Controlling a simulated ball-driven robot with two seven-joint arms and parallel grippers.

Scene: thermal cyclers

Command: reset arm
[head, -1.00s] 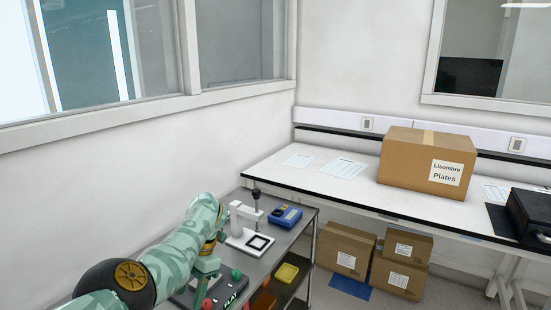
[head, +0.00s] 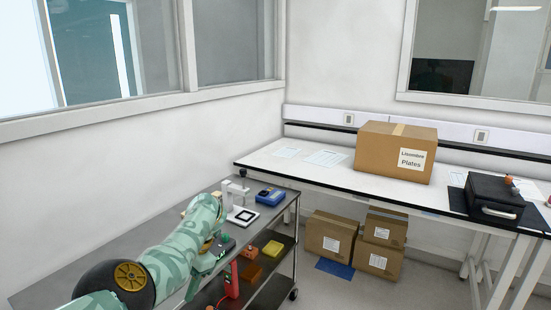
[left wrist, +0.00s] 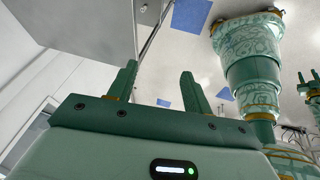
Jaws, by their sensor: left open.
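My green left arm (head: 180,250) comes in from the lower left in the head view, bent in front of the grey cart (head: 100,255). My left gripper shows best in the left wrist view (left wrist: 158,88), where its two green fingers stand wide apart with nothing between them. In the head view the gripper is small and partly hidden by the arm.
The cart carries a white stand (head: 240,212) and a blue device (head: 270,196); yellow (head: 273,248) and orange (head: 250,272) items sit below. A white bench (head: 310,165) holds a cardboard box (head: 385,155) and a black case (head: 492,195). Boxes (head: 330,236) stand under it.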

